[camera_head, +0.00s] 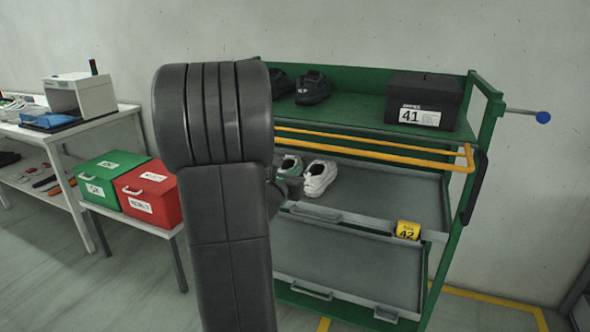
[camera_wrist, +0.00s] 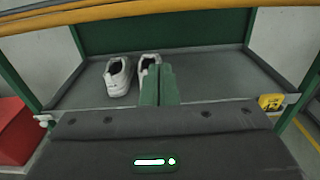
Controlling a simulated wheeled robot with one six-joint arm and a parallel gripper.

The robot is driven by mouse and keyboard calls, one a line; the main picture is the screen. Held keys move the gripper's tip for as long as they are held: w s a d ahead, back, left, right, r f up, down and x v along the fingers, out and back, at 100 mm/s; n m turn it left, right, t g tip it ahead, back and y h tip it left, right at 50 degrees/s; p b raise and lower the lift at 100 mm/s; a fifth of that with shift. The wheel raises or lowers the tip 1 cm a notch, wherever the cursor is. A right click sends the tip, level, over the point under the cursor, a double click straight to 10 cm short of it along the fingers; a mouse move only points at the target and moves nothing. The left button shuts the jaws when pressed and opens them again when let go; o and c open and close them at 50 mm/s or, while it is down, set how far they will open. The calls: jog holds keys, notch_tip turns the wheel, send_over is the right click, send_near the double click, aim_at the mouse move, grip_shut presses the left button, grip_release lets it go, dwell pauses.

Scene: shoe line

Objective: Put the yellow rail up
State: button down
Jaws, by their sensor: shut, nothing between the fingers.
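The yellow rail (camera_head: 370,155) runs across the front of the green rack (camera_head: 488,115), below its top shelf and above the middle tray. Its right end bends at the right post; my arm hides its left part. The fingers are not touching the rail in the wrist view. My arm hides most of the gripper in the head view.
White shoes (camera_head: 320,178) stand on the middle tray (camera_head: 390,195), near a yellow size 42 tag (camera_head: 407,230). Black shoes (camera_head: 312,88) and a black box marked 41 (camera_head: 424,98) are on top. Green (camera_head: 108,172) and red (camera_head: 148,195) boxes stand at left. A blue-knobbed rod (camera_head: 530,115) sticks out right.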

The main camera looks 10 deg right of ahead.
jog(key=w+d+r+p, duration=0.3)
jog(key=w, duration=0.1)
jog(key=shift+w+r, duration=0.15)
jog(key=shift+r, duration=0.2)
dwell(0.3)
jog(key=shift+r+g+p, duration=0.3)
jog(key=shift+r+p, duration=0.2)
jog(key=shift+p, duration=0.4)
